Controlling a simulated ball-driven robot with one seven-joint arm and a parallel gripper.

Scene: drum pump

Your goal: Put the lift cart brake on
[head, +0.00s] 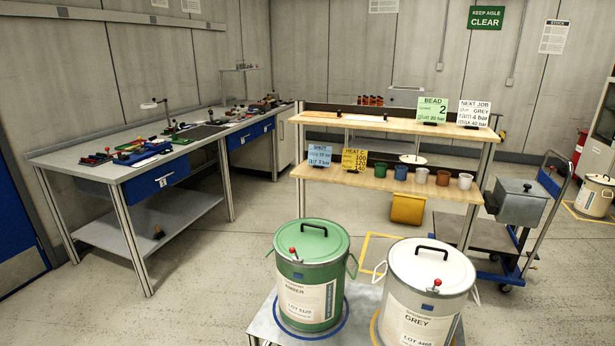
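I cannot make out a brake lever or whether a brake is on. My gripper is not in view.
A green drum (310,272) and a whitish drum (428,290) stand on a low grey platform in front. A two-tier wooden shelf (385,181) with cups and signs stands behind them. A workbench (130,170) lines the left. Floor between is clear.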

